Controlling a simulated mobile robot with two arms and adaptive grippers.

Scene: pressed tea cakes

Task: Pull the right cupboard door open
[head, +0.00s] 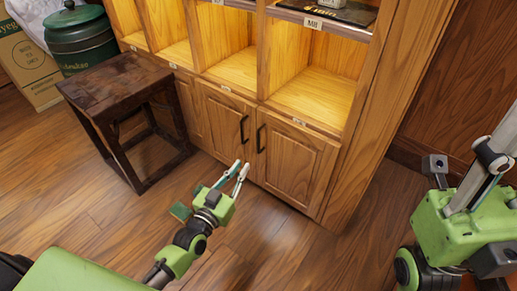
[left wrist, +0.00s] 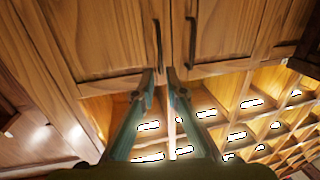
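The right cupboard door (head: 297,168) is a shut wooden panel with a dark vertical handle (head: 261,138) near its left edge. In the left wrist view, which is upside down, this door (left wrist: 88,35) is on the left and its handle (left wrist: 157,45) is near the middle. My left gripper (head: 242,166) is open, its fingers apart, low in front of the doors near the handles. In the wrist view its fingertips (left wrist: 160,76) appear on either side of the handle's lower end; I cannot tell whether they touch it. My right gripper is not in view.
The left door (head: 225,122), also shut, has its own handle (head: 244,128) close beside. A dark wooden stool (head: 120,85) stands left of the cupboard. Lit open shelves (head: 315,95) are above the doors. The wooden floor (head: 285,250) in front is clear.

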